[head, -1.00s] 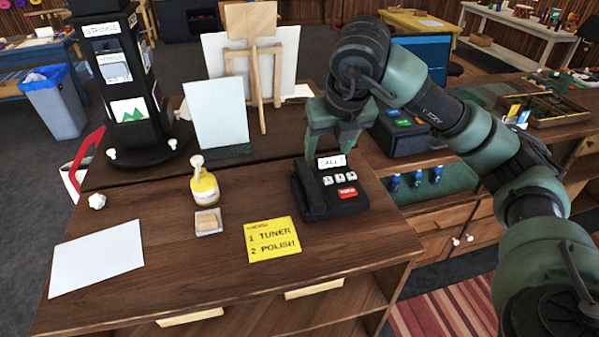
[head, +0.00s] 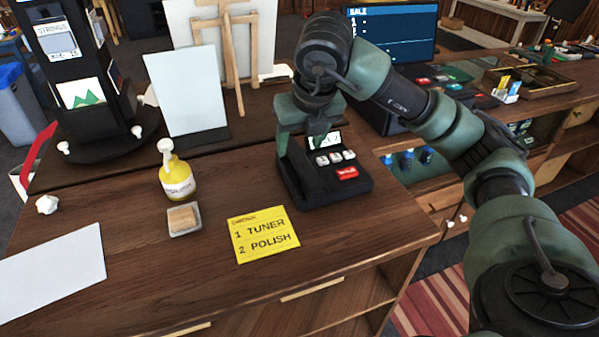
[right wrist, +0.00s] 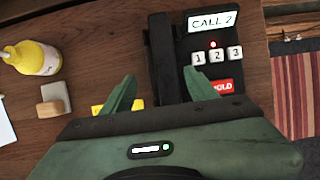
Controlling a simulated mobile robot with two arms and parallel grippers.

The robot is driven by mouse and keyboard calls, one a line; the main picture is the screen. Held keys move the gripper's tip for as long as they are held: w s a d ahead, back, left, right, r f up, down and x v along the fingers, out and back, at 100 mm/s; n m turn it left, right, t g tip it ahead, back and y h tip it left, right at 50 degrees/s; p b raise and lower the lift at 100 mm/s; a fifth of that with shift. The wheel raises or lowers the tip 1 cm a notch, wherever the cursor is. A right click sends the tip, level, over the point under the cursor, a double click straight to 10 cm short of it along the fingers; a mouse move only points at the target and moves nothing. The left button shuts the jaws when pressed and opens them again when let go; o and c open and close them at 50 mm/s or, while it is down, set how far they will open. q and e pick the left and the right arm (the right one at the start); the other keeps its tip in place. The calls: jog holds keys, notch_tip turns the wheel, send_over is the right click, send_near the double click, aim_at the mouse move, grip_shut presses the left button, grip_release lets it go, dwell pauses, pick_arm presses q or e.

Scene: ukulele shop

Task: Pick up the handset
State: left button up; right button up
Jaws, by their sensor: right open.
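The black desk phone (head: 345,190) stands on the wooden counter, with its label, white number keys and red hold key facing up. Its black handset (head: 303,174) lies along the left side of the phone. My right gripper (head: 302,140) is open just above the handset and hides part of it and of the label. In the right wrist view the handset (right wrist: 166,60) runs upright in the picture between the two spread green fingers (right wrist: 158,88); its lower end is hidden by the gripper body. I cannot tell whether the fingers touch it. My left gripper is not in view.
A yellow note (head: 263,235) lies in front of the phone. A yellow bottle (head: 177,178), a small block on a pad (head: 184,220) and a white sheet (head: 55,270) are to the left. A standing panel (head: 188,95) and an easel (head: 238,60) are behind. Bare wood lies in front.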

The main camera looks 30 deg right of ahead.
aim_at(301, 159)
jog(key=shift+p+x, duration=0.4)
jog(key=shift+x, duration=0.5)
jog(key=x, duration=0.1)
jog(key=p+x, duration=0.1)
jog(key=x, duration=0.1)
jog(key=d+p+x, duration=0.1)
jog(key=shift+s+f, duration=0.2)
jog(key=shift+f, duration=0.1)
jog(key=shift+w+f, duration=0.2)
jog(key=shift+f, duration=0.3)
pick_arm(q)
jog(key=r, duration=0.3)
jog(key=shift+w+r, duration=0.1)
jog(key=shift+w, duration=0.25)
pick_arm(e)
grip_shut()
